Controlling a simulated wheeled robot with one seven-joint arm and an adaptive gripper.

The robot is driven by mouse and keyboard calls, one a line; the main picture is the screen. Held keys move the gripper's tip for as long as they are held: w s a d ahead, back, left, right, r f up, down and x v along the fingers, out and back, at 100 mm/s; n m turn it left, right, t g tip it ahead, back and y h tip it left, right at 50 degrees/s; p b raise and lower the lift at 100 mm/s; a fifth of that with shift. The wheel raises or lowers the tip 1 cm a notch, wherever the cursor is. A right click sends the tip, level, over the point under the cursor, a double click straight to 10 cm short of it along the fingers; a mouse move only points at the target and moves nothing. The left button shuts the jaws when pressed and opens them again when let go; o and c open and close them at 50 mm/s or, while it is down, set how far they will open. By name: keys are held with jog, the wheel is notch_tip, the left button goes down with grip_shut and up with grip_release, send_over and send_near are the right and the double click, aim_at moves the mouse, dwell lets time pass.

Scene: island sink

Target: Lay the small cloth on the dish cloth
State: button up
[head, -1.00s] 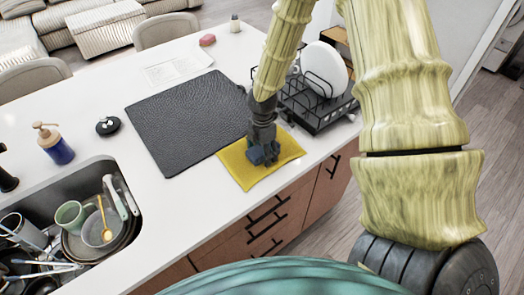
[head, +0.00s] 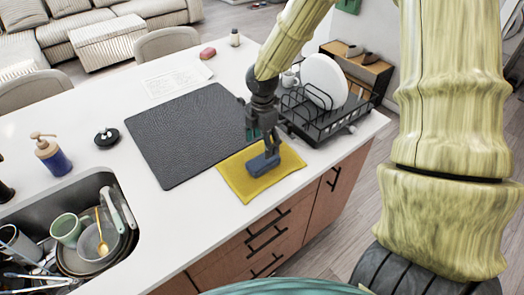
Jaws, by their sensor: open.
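The yellow dish cloth (head: 240,185) lies flat on the white counter near its right front edge, beside the dark textured mat. A small blue-grey piece, seemingly the small folded cloth (head: 263,165), lies on the yellow cloth, toward its upper middle. My gripper (head: 268,147) points down just above the blue-grey piece, with its jaws open. The fingers partly overlap the piece's upper edge in the picture; I cannot tell whether they touch it.
A black dish rack (head: 325,118) with a white plate stands close right of my gripper. The dark mat (head: 185,135) lies to the left. A sink (head: 75,235) with dishes and a soap bottle (head: 52,155) are farther left. The counter front is clear.

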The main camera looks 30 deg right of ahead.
jog(key=shift+r, duration=1.65)
dwell(0.4)
